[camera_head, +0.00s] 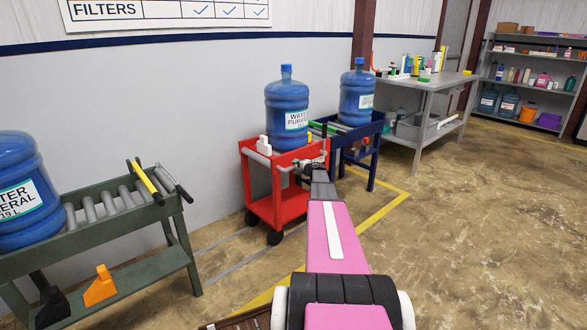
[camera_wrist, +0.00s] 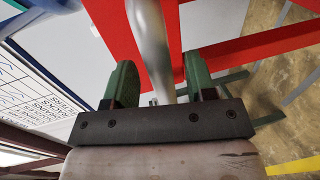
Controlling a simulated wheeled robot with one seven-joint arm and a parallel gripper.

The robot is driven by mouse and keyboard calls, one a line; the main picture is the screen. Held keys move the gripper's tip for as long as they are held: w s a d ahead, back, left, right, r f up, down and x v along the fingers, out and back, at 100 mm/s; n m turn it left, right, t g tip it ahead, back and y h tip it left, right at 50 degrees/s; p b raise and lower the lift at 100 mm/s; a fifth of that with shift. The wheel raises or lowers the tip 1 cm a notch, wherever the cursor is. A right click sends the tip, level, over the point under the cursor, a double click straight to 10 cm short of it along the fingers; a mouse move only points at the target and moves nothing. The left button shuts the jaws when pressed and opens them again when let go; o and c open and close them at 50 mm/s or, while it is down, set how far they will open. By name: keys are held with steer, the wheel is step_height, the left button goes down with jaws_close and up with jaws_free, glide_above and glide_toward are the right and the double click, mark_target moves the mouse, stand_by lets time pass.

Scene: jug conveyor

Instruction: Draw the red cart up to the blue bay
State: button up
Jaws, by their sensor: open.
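The red cart (camera_head: 278,206) stands by the wall with a blue water jug (camera_head: 287,115) upright on top and a pale bar along its near side. The blue bay (camera_head: 371,129), a dark blue roller stand bearing another jug (camera_head: 357,95), is just behind and right of it; I cannot tell if they touch. My gripper (camera_head: 319,168) is at the red cart's right side. In the wrist view my gripper (camera_wrist: 158,82) is open, its two green fingers on either side of the cart's metal bar (camera_wrist: 150,40). Whether they touch it is unclear.
A dark green roller stand (camera_head: 110,232) with a large jug (camera_head: 22,195) is at the left. A grey workbench (camera_head: 430,82) and shelves (camera_head: 525,75) stand at the back right. Yellow lines (camera_head: 385,208) mark the floor. The right floor is clear.

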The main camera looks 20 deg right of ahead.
steer(key=v, duration=0.7)
steer(key=shift+s, duration=0.3)
steer(key=s+a+r+m+h, duration=0.3)
steer(key=s+a+m+h, duration=0.3)
steer(key=a+m+h, duration=0.45)
steer(key=s+a+f+m+g+y, duration=0.2)
steer(key=s+a+m+g, duration=0.3)
steer(key=s+a, duration=1)
steer(key=s+a+f+m+g+y, duration=0.3)
steer(key=s+a+g, duration=0.6)
steer(key=s+a, duration=0.6)
steer(key=s+f+m, duration=0.2)
steer(key=s+m, duration=0.1)
steer(key=s, duration=0.2)
steer(key=shift+a+f+g+y, duration=0.25)
steer(key=shift+a+g+y, duration=0.1)
steer(key=shift+g, duration=0.05)
